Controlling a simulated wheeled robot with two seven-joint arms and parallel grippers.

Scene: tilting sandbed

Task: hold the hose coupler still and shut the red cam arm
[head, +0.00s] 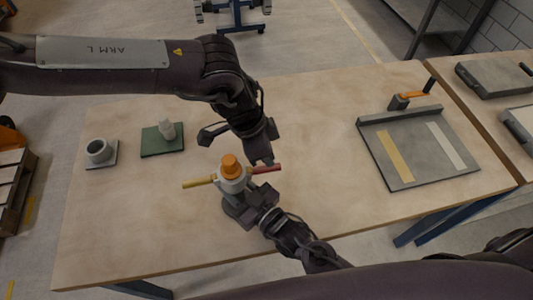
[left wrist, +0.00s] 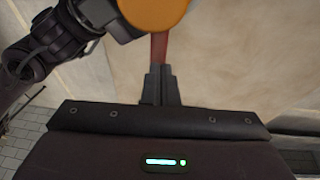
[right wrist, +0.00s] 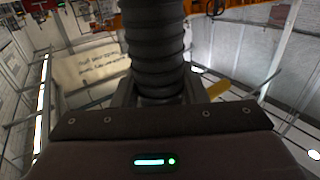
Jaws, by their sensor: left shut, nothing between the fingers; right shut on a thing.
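The hose coupler (head: 233,184) is a pale upright fitting with an orange top (head: 231,165), near the middle of the table. Its red cam arm (head: 268,169) sticks out to the right, and a yellow cam arm (head: 197,182) sticks out to the left. My left gripper (head: 263,160) is shut and empty, with its tips at the red arm. In the left wrist view the red arm (left wrist: 159,48) lies straight beyond the fingertips; I cannot tell if they touch. My right gripper (head: 242,205) is shut on the coupler's lower part, a dark ribbed cylinder in the right wrist view (right wrist: 155,45).
At the left stand a grey cup (head: 98,150) on a small plate and a green plate (head: 150,148) with a white fitting. A grey tray (head: 400,178) with yellow and white strips lies at the right, an orange-handled clamp (head: 410,96) behind it. The table's front left is clear.

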